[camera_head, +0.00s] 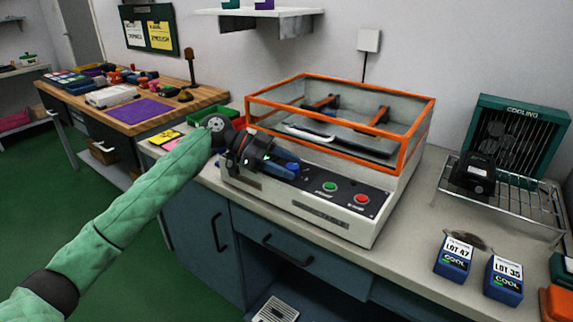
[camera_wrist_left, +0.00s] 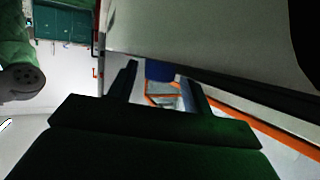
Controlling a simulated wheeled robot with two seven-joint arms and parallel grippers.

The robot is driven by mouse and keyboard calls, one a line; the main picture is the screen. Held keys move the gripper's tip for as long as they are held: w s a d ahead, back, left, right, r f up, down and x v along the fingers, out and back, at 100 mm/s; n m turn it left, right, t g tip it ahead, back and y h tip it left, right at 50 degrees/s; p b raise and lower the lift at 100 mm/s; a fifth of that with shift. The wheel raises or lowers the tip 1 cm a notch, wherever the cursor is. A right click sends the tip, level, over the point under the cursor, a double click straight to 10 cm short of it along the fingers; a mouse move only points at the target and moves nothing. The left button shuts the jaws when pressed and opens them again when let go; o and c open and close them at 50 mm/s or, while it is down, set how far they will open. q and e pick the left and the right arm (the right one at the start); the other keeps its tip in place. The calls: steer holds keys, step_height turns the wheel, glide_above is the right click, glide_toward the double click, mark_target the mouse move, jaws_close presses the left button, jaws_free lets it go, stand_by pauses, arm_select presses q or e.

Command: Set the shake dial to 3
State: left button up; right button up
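The shaker (camera_head: 330,150) is a pale machine with an orange-framed clear cover, standing on the grey bench. Its dark front panel has a green button (camera_head: 330,187) and a red button (camera_head: 362,199). A blue knob, apparently the shake dial (camera_head: 293,169), is at the panel's left, partly hidden by my left gripper (camera_head: 283,163). In the left wrist view, the blue knob (camera_wrist_left: 160,72) shows between the tips of my left gripper (camera_wrist_left: 161,78), with gaps at its sides. The fingers are apart. The dial's setting and marks cannot be read. My right gripper is not in view.
A wire rack (camera_head: 510,205) with a dark block stands at the right before a green cooling unit (camera_head: 520,135). Two blue lot boxes (camera_head: 453,258) (camera_head: 504,280) sit at the front right. A wooden table (camera_head: 205,97) holds items at the left.

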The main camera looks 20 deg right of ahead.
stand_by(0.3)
arm_select(q)
steer(key=shift+v, duration=3.9)
